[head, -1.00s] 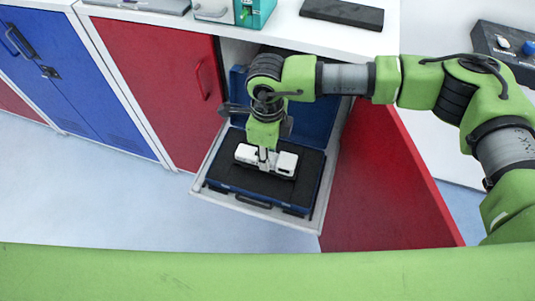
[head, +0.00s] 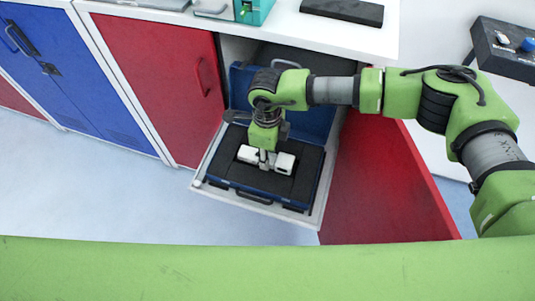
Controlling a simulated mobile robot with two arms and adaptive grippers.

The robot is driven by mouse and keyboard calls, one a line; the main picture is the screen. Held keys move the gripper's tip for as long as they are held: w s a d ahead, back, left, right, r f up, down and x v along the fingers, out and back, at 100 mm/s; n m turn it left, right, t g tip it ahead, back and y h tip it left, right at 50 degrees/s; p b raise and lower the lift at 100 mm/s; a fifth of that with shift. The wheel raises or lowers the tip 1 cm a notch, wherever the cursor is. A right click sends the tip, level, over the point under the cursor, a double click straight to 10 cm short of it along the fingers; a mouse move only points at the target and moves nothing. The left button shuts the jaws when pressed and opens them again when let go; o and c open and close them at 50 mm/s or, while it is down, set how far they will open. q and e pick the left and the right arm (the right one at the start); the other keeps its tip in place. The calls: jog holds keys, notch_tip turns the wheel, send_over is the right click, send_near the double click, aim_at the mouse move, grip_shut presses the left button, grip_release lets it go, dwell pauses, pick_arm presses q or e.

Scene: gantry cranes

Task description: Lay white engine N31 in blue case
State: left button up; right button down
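The white engine (head: 284,163) lies level at the black foam inside the open blue case (head: 245,197), and its visible part looks low against the foam. Whether it rests fully in a recess is hard to tell. My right gripper (head: 263,163) points down over the middle of the engine, with its fingers closed around it. The gripper and wrist hide the engine's middle and part of the case's raised lid (head: 312,122). My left gripper is not in view.
The case sits on a pulled-out white shelf (head: 199,184) in the cabinet. An open red door (head: 375,185) stands to the right and a shut red door (head: 160,85) to the left. The white counter (head: 275,30) lies above; a control box (head: 505,50) is at the far right.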

jog(key=shift+f, duration=0.3)
jog(key=c, duration=1.6)
grip_release()
jog(key=shift+s+d, duration=0.1)
jog(key=shift+s, duration=0.1)
jog(key=shift+w+f, duration=0.1)
jog(key=shift+f, duration=0.05)
jog(key=shift+r, duration=0.3)
jog(key=shift+r+p, duration=0.4)
jog(key=shift+p, duration=0.2)
jog(key=shift+w+r+b, duration=0.1)
jog(key=shift+r+b, duration=1.15)
jog(key=shift+r, duration=4.65)
